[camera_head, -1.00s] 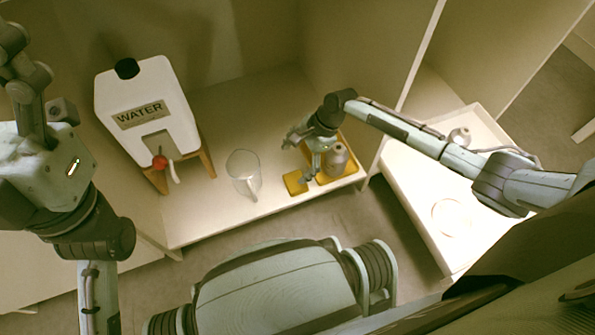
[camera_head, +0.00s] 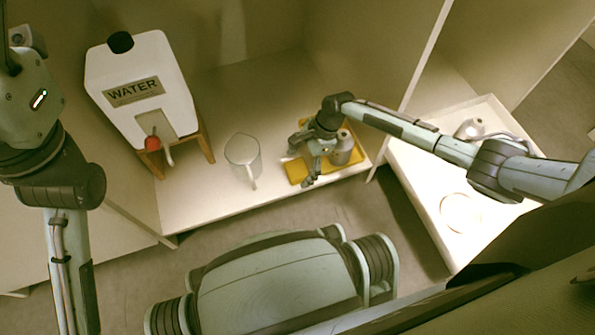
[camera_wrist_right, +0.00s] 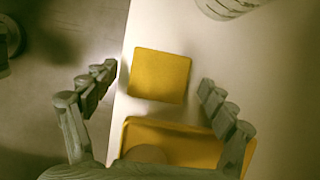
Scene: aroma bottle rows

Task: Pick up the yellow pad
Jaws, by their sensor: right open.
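The yellow pad (camera_wrist_right: 159,75) is a flat yellow square lying on the pale shelf. In the right wrist view it lies between and a little beyond the fingertips of my right gripper (camera_wrist_right: 157,82), with a gap on each side. In the head view the yellow pad (camera_head: 296,171) shows partly, the gripper covering some of it. My right gripper (camera_head: 308,168) is open and empty above the pad. My left arm is at the left edge of the head view, and its fingers are not visible.
A yellow tray (camera_head: 357,153) with a grey bottle (camera_head: 342,148) stands beside the pad. A clear pitcher (camera_head: 243,158) is to the left. A white water tank (camera_head: 140,85) on a wooden stand is farther left. A white tray table (camera_head: 440,215) is at right.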

